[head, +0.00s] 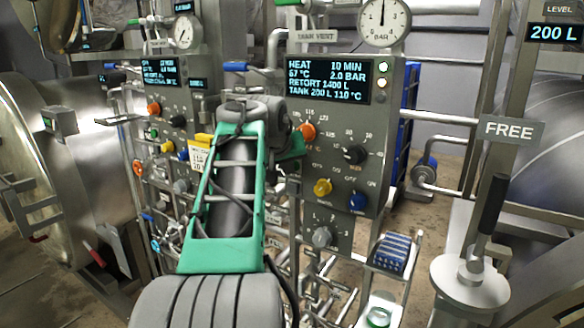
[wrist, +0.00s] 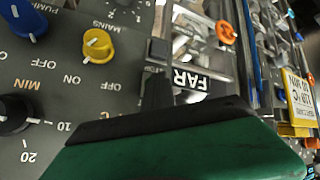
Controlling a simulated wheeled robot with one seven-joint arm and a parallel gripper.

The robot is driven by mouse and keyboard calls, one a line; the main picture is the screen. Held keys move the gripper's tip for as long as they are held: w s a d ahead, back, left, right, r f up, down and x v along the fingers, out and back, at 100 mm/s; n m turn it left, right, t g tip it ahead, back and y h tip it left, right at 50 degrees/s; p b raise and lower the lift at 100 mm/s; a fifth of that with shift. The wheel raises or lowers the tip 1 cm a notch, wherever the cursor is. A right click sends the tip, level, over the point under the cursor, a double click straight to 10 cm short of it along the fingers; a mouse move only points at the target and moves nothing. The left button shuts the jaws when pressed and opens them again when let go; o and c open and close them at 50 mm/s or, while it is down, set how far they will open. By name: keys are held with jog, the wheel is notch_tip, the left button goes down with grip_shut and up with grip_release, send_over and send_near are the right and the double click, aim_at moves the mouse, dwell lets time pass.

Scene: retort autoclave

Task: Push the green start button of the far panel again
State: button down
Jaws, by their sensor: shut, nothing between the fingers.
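In the head view, the right panel (head: 340,215) stands behind my arm, with a lit display (head: 330,80) reading HEAT 10 MIN, 67 °C, 2.0 BAR. My arm covers part of its left edge. No green start button shows on it. In the wrist view, my gripper (wrist: 158,78) is shut and empty, at the edge of a panel beside a yellow knob (wrist: 98,45). Contact cannot be told. The left panel (head: 150,90) in the head view has a small green button (head: 153,133).
A yellow sign (head: 200,152) hangs between the panels. Pipes crowd below. A lever (head: 490,215) stands at the right, near a FREE sign (head: 508,129).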

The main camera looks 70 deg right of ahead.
jog(key=shift+a, duration=0.1)
jog(key=shift+w+a+b, duration=0.15)
jog(key=shift+a+b, duration=0.15)
jog(key=shift+a, duration=0.65)
jog(key=shift+w+a, duration=0.2)
jog(key=shift+a, duration=1.05)
jog(key=shift+w+a, duration=0.2)
jog(key=shift+a, duration=1)
